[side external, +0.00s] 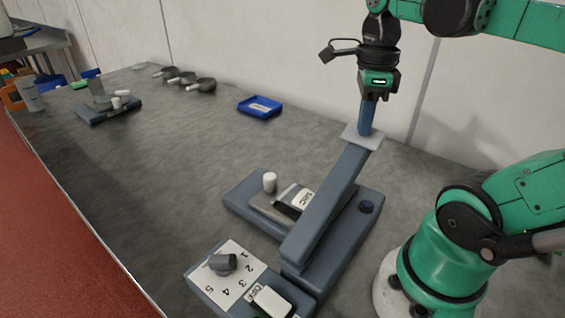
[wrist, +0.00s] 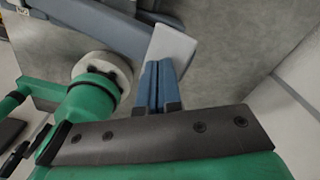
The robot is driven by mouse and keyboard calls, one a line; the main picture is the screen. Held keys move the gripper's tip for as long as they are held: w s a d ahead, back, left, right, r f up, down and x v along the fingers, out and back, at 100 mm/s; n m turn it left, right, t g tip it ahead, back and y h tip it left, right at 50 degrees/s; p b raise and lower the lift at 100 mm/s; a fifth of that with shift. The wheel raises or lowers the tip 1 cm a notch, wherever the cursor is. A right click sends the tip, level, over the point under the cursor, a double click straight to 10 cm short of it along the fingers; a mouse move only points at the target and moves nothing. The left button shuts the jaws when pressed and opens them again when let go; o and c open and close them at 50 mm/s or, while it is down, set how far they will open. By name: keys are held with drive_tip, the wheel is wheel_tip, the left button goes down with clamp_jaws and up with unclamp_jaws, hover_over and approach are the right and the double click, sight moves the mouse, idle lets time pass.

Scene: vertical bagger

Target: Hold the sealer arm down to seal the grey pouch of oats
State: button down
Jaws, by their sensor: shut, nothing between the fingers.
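The sealer arm (side external: 330,200) is a long blue-grey bar. It slopes up from its near end to a pale square pad (side external: 351,139), apart from the base at that end. The grey pouch of oats (side external: 273,208), with a dark and white label, lies on the sealer base (side external: 243,196), partly behind the arm. My gripper (side external: 365,133) is shut and empty, its blue fingers pointing down at the pad. The tips look at or just above it; contact is unclear. In the wrist view, the fingers (wrist: 158,85) overlap the pad (wrist: 173,46). The pouch is not clear there.
A numbered dial panel (side external: 225,280) with a dark knob and white switch adjoins the base. A blue tray (side external: 260,107) and several scoops lie farther back. The middle bench is clear.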

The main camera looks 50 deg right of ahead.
sight(363, 137)
drive_tip(key=shift+f, duration=1.15)
drive_tip(key=shift+d+f, duration=0.25)
drive_tip(key=shift+f, duration=0.6)
drive_tip(key=shift+d+f, duration=0.25)
drive_tip(key=shift+f, duration=0.55)
drive_tip(key=shift+d+f, duration=0.15)
drive_tip(key=shift+f, duration=0.55)
